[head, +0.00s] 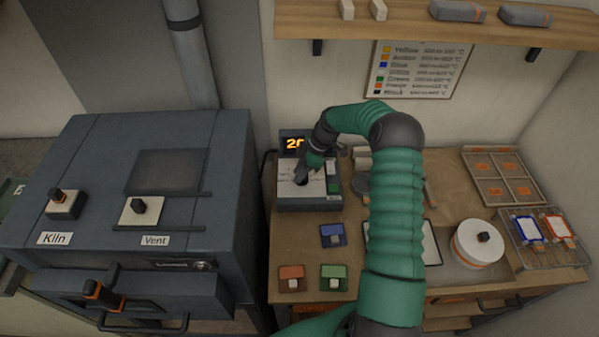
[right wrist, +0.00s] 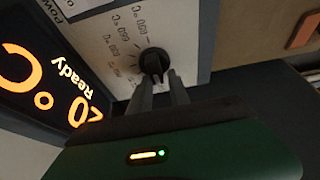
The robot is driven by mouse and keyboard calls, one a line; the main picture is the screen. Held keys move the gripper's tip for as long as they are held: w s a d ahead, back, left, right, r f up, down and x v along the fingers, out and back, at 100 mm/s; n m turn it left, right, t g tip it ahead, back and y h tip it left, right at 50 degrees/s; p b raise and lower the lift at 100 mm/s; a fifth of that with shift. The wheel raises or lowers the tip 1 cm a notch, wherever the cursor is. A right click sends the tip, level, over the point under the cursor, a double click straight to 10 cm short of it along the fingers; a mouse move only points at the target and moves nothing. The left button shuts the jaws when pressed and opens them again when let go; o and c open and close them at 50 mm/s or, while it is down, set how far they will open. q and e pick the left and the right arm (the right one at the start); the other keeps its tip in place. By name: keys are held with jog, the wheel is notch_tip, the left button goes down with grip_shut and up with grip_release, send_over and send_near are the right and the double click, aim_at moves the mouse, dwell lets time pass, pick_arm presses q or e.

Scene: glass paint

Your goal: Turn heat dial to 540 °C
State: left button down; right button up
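The heat dial (right wrist: 154,62) is a black knob on a pale panel with printed temperature marks. The panel belongs to a grey control box (head: 310,207) at the back left of the bench. Its orange display (head: 294,143) also shows in the right wrist view (right wrist: 40,85), reading 20 °C and "Ready". My right gripper (head: 302,177) is at the panel, over the dial. In the right wrist view its two fingers (right wrist: 161,82) stand apart with the dial at their tips; firm contact cannot be made out. The dial's exact setting is unclear. My left gripper is not in view.
The kiln (head: 150,150) stands left of the bench. A round white turntable (head: 478,243) and a wire rack (head: 550,262) are at right. A shelf (head: 410,22) hangs above.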

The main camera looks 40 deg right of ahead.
jog(key=shift+d+f, duration=0.1)
jog(key=shift+d, duration=0.1)
jog(key=shift+c, duration=1.2)
jog(key=shift+s+d+f, duration=0.1)
jog(key=shift+s+d, duration=0.1)
jog(key=shift+d, duration=0.25)
grip_shut()
jog(key=shift+w+a, duration=0.1)
jog(key=shift+a, duration=0.15)
jog(key=shift+d+m+t+h+b, duration=0.25)
jog(key=shift+m+b, duration=0.25)
jog(key=shift+m, duration=0.5)
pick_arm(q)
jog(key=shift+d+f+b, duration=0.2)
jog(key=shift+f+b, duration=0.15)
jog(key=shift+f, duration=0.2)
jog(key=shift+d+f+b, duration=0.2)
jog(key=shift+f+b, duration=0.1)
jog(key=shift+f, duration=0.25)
pick_arm(e)
jog(key=shift+a+m+t+h, duration=0.1)
jog(key=shift+m+t+h, duration=0.45)
jog(key=shift+m, duration=1.35)
